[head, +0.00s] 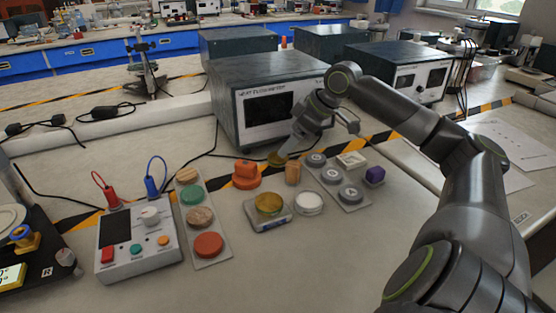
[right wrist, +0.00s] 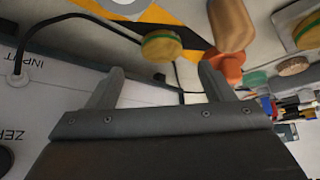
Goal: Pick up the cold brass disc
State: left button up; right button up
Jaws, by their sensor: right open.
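Two brass-coloured discs are in view. One brass disc (head: 275,159) is on the bench in front of the heat-flow box, right by my right gripper (head: 287,150). In the right wrist view this disc (right wrist: 162,46), with a greenish side, is beyond and between the fingertips of my right gripper (right wrist: 161,82), apart from them. The other brass disc (head: 269,203) lies on a small scale (head: 268,222); a brass disc also shows at the wrist view's right edge (right wrist: 309,32). I cannot tell by look which is cold. My right gripper is open and empty. My left gripper is not in view.
The heat-flow box (head: 265,108) stands close behind the gripper. An orange knobbed piece (head: 246,175), a wooden block (head: 293,173), a white dish (head: 309,204) and a tray of grey discs (head: 350,194) crowd nearby. A strip of coloured discs (head: 208,245) lies left.

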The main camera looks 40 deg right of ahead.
aim_at(278, 159)
jog(key=shift+w+a+f, duration=0.1)
jog(key=shift+f, duration=0.35)
jog(key=b+x, duration=0.1)
jog(key=x, duration=0.3)
jog(key=shift+f, duration=0.1)
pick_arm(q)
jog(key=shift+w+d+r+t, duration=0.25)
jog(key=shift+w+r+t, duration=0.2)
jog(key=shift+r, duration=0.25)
pick_arm(e)
jog(key=shift+c, duration=0.3)
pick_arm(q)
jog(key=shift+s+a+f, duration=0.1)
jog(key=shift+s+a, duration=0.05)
pick_arm(e)
jog(key=c, duration=1.2)
